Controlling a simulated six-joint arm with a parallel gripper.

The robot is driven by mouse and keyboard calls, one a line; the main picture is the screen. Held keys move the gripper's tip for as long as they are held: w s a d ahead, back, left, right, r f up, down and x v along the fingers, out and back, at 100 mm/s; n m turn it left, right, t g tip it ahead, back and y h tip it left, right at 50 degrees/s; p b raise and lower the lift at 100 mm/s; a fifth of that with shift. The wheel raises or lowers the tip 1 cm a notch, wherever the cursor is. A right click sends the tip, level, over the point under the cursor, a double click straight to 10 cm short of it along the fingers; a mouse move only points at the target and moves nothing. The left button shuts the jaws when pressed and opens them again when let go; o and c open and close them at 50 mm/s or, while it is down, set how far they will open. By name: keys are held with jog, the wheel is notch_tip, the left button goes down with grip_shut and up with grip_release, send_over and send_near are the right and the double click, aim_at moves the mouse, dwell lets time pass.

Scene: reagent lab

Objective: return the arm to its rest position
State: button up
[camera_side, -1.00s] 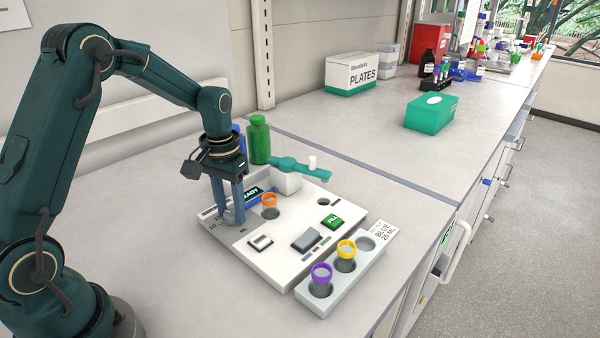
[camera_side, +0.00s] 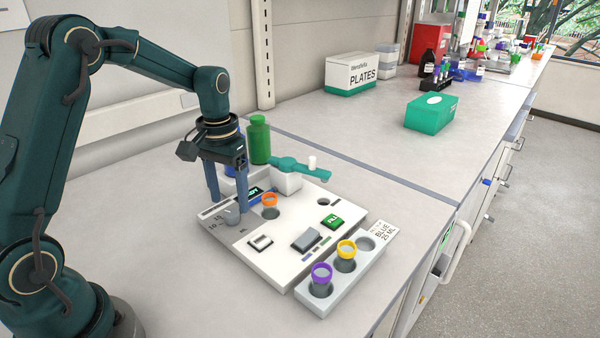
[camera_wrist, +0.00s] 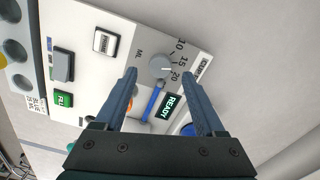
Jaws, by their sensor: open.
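My gripper (camera_side: 227,203) is open and empty above the back left part of the white dispenser panel (camera_side: 275,262). Its fingers stand apart on either side of the grey dial (camera_wrist: 160,66) in the wrist view, and they do not grip it. The dial (camera_side: 232,216) is just below the fingers in the side view. In the wrist view its scale shows 10, 15 and 20, and the screen (camera_wrist: 170,107) reads READY.
A rack (camera_side: 355,283) holds purple-ringed (camera_side: 321,277) and yellow-ringed (camera_side: 346,253) vials. A green bottle (camera_side: 259,140) stands behind the gripper. The counter at left front is clear.

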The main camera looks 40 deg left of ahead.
jog(key=shift+r, duration=1)
jog(key=s+d+r+m+t, duration=0.2)
jog(key=s+d+r+t, duration=0.15)
jog(key=d+r, duration=0.45)
jog(key=s+d+m+t, duration=0.1)
jog(key=s+d+t, duration=0.1)
jog(key=s, duration=0.9)
jog(key=shift+d+f, duration=0.3)
jog(key=shift+f, duration=0.05)
